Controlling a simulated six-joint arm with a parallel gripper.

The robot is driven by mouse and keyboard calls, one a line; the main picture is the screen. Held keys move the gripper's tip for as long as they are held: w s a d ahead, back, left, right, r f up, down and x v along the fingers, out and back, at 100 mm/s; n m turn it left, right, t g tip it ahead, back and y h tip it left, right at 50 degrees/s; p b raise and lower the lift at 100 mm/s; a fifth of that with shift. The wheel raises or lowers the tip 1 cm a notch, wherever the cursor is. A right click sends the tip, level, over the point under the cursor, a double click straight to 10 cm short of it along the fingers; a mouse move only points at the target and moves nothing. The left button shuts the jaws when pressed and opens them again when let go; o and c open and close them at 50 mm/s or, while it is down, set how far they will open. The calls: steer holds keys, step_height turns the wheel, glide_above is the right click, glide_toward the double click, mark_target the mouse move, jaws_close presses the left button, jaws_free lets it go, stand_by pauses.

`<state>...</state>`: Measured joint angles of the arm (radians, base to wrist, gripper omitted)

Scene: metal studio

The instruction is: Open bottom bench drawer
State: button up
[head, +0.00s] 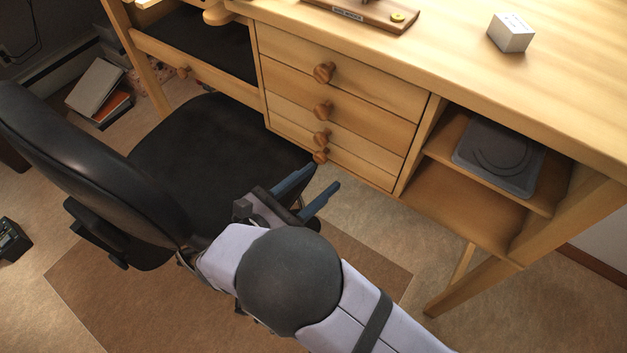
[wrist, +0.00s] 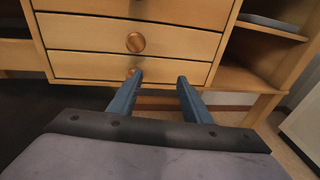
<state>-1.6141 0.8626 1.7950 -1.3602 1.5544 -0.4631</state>
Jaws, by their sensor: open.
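The wooden bench has a stack of several drawers with round wooden knobs, all looking shut. The bottom drawer (head: 350,166) is the lowest in the stack, and its knob (head: 320,156) shows just beyond my gripper in the head view. My gripper (head: 325,177) is open and empty, its two blue fingers pointing toward the drawer fronts. In the wrist view the bottom drawer (wrist: 85,66) lies ahead of the fingers (wrist: 161,78). Its knob (wrist: 131,71) is partly hidden behind the left fingertip there. I cannot tell whether that finger touches it.
A black office chair (head: 215,150) stands close left of my gripper. Open shelves (head: 460,195) with a grey item (head: 500,155) are right of the drawers. A white box (head: 511,33) sits on the bench top. Carpet is clear below the drawers.

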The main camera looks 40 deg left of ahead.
mark_target(318, 159)
steer(key=s+a+f+n+t+y+b, duration=0.1)
steer(key=s+a+f+n+y, duration=0.1)
steer(key=s+a, duration=0.15)
steer(key=shift+w+a+f+b, duration=0.1)
steer(key=shift+w+b, duration=0.2)
steer(key=shift+w, duration=1.75)
steer(key=shift+w+a+b, duration=0.1)
steer(key=shift+w+b, duration=0.15)
steer(key=shift+w, duration=1.8)
steer(key=shift+c, duration=0.5)
jaws_close()
